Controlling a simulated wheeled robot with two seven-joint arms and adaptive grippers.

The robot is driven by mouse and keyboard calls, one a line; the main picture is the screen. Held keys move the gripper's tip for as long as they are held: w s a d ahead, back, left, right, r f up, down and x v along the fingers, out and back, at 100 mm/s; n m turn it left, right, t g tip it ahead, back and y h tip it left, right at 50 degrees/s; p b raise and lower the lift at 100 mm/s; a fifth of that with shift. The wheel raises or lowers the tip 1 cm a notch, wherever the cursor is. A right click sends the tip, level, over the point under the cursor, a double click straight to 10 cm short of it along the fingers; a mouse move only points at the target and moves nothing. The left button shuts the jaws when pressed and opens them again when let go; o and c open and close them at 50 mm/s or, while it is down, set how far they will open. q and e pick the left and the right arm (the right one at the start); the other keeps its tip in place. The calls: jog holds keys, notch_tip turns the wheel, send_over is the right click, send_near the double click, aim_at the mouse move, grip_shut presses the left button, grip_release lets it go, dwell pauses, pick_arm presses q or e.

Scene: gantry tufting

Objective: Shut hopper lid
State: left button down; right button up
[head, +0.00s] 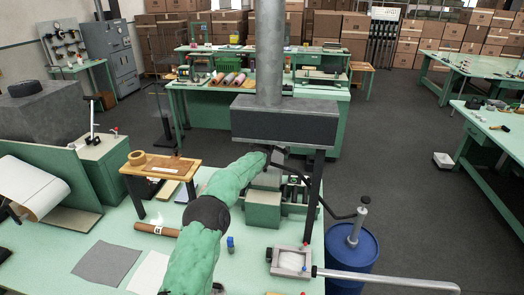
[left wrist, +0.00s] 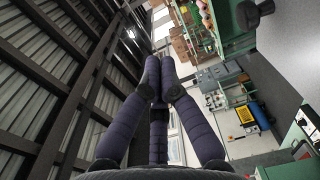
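A green box (head: 263,212), which looks like the hopper, stands on the pale green bench under a dark block. A small pale grey plate (head: 279,157) shows above it, apparently the raised lid; its hinge is hidden.
The dark block (head: 286,122) on a thick grey column hangs just above the work area, with a dark post on its right. A blue drum (head: 352,250) with a black hose stands at the right. A clamp frame (head: 291,262) with a long rod lies in front.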

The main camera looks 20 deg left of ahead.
pick_arm(q)
jog(key=shift+g, duration=0.3)
jog(key=w+f+p, duration=0.1)
jog(key=p, duration=0.1)
jog(key=w+a+f+p, duration=0.1)
jog(key=w+p, duration=0.1)
jog(key=p, duration=0.1)
jog(key=shift+f, duration=0.4)
jog(key=shift+w+f+g+p, duration=0.25)
jog(key=shift+f+g+p, duration=0.2)
jog(key=shift+p, duration=0.7)
jog(key=shift+w+f+p, duration=0.1)
jog(key=shift+f+p, duration=0.15)
jog(key=shift+p, duration=0.05)
jog(key=shift+v, duration=5.3)
jog(key=shift+s+r, duration=0.1)
jog(key=shift+s, duration=0.6)
jog(key=shift+d, duration=0.1)
